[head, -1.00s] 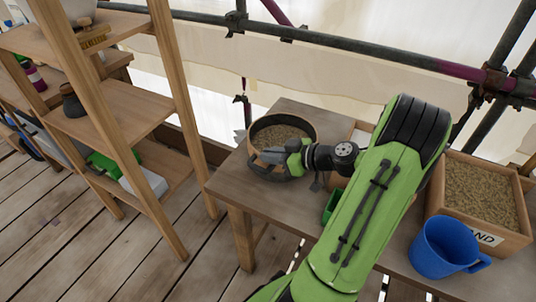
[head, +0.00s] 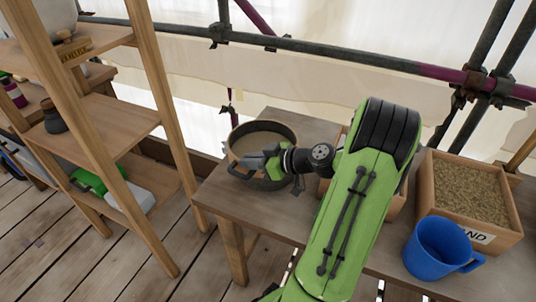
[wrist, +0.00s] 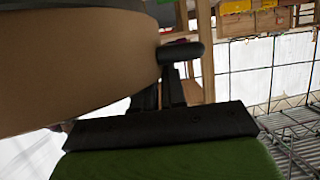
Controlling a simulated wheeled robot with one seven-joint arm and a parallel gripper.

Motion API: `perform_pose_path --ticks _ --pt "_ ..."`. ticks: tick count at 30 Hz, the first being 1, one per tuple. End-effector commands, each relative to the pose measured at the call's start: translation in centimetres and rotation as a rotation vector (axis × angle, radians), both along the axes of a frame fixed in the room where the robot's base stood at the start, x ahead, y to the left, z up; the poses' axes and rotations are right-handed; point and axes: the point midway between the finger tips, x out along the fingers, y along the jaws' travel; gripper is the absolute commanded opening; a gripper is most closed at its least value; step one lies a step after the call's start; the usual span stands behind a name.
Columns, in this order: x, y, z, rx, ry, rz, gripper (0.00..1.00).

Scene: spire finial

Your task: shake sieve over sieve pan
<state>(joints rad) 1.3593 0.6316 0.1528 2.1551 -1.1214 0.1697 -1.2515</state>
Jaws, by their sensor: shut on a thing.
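The sieve (head: 235,158) is a round wooden-rimmed frame at the left end of the workbench, beyond my gripper in the head view. Its inside shows a smooth grey-brown surface. A dark pan-like rim (head: 266,184) shows low under it, partly hidden by my gripper; I cannot tell if the two touch. My gripper (head: 258,163) is at the sieve's near side, shut on its handle. In the wrist view the tan sieve wall (wrist: 70,75) fills the left, and the black handle (wrist: 182,52) sits at my finger ends.
The workbench (head: 222,190) carries a wooden box of sand (head: 470,190) and a blue mug (head: 438,248) at the right. A wooden shelf (head: 110,120) stands at the left. Scaffold tubes (head: 370,62) run behind the bench. My arm hides the bench's middle.

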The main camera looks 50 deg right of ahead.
Motion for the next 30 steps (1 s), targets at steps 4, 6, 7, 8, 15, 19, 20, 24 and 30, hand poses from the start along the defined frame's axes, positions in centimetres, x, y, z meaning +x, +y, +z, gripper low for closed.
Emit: perform_pose_path --ticks 4,6,7,8,15,19,20,24,30 --pt "-1.6 -0.7 -0.6 0.002 0.016 -0.008 0.0" --pt "-2.5 -1.0 -0.6 0.002 0.014 -0.008 0.0" --pt "-2.9 -1.2 -0.6 0.001 0.014 -0.01 0.0" --pt "-3.3 -1.4 -0.6 0.002 0.016 -0.009 0.0" --pt "-4.8 -1.8 -0.5 0.002 0.014 -0.006 0.0" --pt "-3.3 -1.2 -0.4 0.002 0.013 -0.001 0.0" --pt "-2.9 -1.0 -0.4 0.001 0.013 0.0 0.0" --pt "-1.0 -0.3 -0.4 0.001 0.012 0.0 0.0" --pt "-0.2 -0.1 -0.5 0.003 0.014 -0.004 0.0"
